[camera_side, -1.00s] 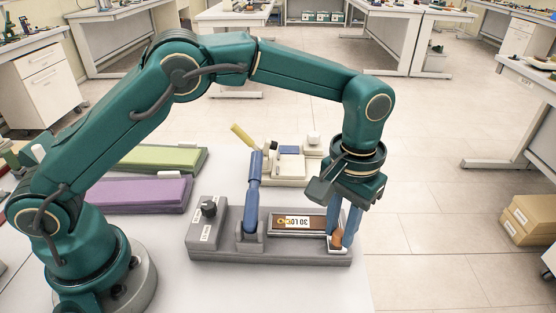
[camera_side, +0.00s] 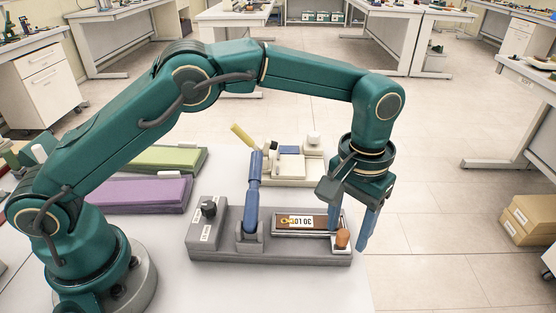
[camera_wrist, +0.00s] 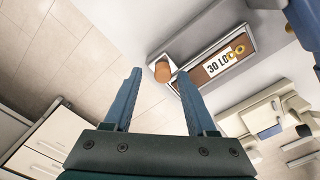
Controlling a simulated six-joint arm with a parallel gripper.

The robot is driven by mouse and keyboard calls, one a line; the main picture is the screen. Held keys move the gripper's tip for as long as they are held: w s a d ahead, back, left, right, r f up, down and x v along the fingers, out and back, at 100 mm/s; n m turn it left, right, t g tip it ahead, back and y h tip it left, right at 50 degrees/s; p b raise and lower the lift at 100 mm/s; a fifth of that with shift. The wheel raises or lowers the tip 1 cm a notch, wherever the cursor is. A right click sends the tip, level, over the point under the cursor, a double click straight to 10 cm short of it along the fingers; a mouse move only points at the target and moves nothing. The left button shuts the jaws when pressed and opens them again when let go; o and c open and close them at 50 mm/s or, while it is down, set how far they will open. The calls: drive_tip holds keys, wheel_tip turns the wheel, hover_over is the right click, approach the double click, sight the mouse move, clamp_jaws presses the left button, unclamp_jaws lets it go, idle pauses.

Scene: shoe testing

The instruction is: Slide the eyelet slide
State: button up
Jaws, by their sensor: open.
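The eyelet slide is a brown strip with a white label and gold eyelets (camera_side: 300,222), set in a pale frame on the grey fixture (camera_side: 215,248). Its orange-brown knob (camera_side: 342,238) stands at the right end. My gripper (camera_side: 349,238) is open, with its blue fingers pointing down at the knob. In the wrist view, the knob (camera_wrist: 162,71) shows between the two fingertips (camera_wrist: 160,72), with a gap to the left finger. The right finger's tip is close to the knob. The left finger hides part of the frame in the side view.
A blue lever (camera_side: 254,185) stands upright on the fixture, left of the slide. A cream device (camera_side: 290,168) sits behind. Purple (camera_side: 135,193) and green (camera_side: 165,158) pads lie at the left. The table ends just right of the fixture.

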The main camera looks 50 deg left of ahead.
drive_tip(key=shift+r, duration=2.5)
drive_tip(key=s+a+r+n+t, duration=0.2)
drive_tip(key=s+a+r+t, duration=0.2)
drive_tip(key=a+r, duration=0.85)
drive_tip(key=s+a+f+m, duration=0.1)
drive_tip(key=s+a+f, duration=0.1)
drive_tip(key=s, duration=0.4)
drive_tip(key=s+a+f+m+t, duration=0.1)
drive_tip(key=s+a+f, duration=0.1)
drive_tip(key=s+f, duration=0.3)
drive_tip(key=shift+s+a+f+t, duration=0.15)
drive_tip(key=shift+s+t, duration=0.15)
drive_tip(key=shift+s, duration=0.55)
